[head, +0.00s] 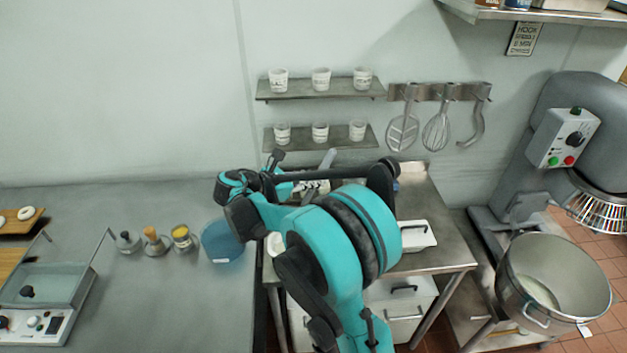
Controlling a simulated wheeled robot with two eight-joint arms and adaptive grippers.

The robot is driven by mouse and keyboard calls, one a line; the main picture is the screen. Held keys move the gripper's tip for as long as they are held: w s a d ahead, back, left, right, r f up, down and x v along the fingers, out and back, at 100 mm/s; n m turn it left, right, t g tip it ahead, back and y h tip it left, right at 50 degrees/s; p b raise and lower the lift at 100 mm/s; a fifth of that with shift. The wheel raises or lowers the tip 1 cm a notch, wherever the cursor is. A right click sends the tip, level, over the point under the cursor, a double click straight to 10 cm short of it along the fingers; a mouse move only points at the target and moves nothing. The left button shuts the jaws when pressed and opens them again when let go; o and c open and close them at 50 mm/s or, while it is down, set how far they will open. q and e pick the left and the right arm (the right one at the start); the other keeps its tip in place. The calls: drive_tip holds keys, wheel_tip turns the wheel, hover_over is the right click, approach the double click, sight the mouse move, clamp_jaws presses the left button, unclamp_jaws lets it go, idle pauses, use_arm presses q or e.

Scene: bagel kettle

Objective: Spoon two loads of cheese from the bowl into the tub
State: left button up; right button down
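A blue tub (222,246) stands at the right edge of the grey counter, partly covered by my arm. A white rounded rim (273,244), perhaps the bowl, shows just right of the tub. My arm hides most of it, and no cheese can be made out. My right arm, teal and black, comes up from the bottom and folds over the steel table. Its gripper (300,187) seems to be near the lower shelf, largely hidden by the arm's own links. A grey handle-like piece (328,159) sticks up there; I cannot tell whether it is held. My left gripper is not in view.
Small jars (181,237) stand left of the tub, beside a scale-like appliance (40,295). A white lidded box (418,236) sits on the steel table (445,255). Wall shelves (318,91) hold cups; utensils (436,130) hang beside them. A mixer and large pot (535,315) stand right.

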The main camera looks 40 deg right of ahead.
drive_tip(key=shift+a, duration=0.2)
drive_tip(key=shift+w+a+h+b, duration=0.3)
drive_tip(key=shift+a+h+b, duration=0.2)
drive_tip(key=shift+a+b, duration=0.3)
drive_tip(key=w+a+r+n+h+b, duration=0.1)
drive_tip(key=a+h+b, duration=0.3)
drive_tip(key=a, duration=0.5)
drive_tip(key=shift+w+h+b, duration=0.3)
drive_tip(key=shift+w+b, duration=0.3)
drive_tip(key=shift+b, duration=0.65)
drive_tip(key=shift+a+r, duration=0.1)
idle(0.8)
drive_tip(key=d+y+p, duration=0.1)
drive_tip(key=d, duration=0.2)
drive_tip(key=s+d+f+y+p, duration=0.1)
drive_tip(key=d+y+p, duration=0.1)
drive_tip(key=s+d+y+p, duration=0.1)
drive_tip(key=d+p, duration=0.1)
drive_tip(key=d, duration=0.1)
drive_tip(key=shift+s+d+f+m, duration=0.15)
drive_tip(key=shift+d+m, duration=0.15)
drive_tip(key=shift+m, duration=0.1)
drive_tip(key=s+d+f+y+p, duration=0.2)
drive_tip(key=d+f+y+p, duration=0.1)
drive_tip(key=d, duration=0.6)
drive_tip(key=y+p, duration=0.1)
drive_tip(key=y, duration=0.1)
drive_tip(key=shift+d+f+m+t+y+p, duration=0.2)
drive_tip(key=shift+d+m+t+y+p, duration=0.1)
drive_tip(key=shift+m+y+p, duration=0.1)
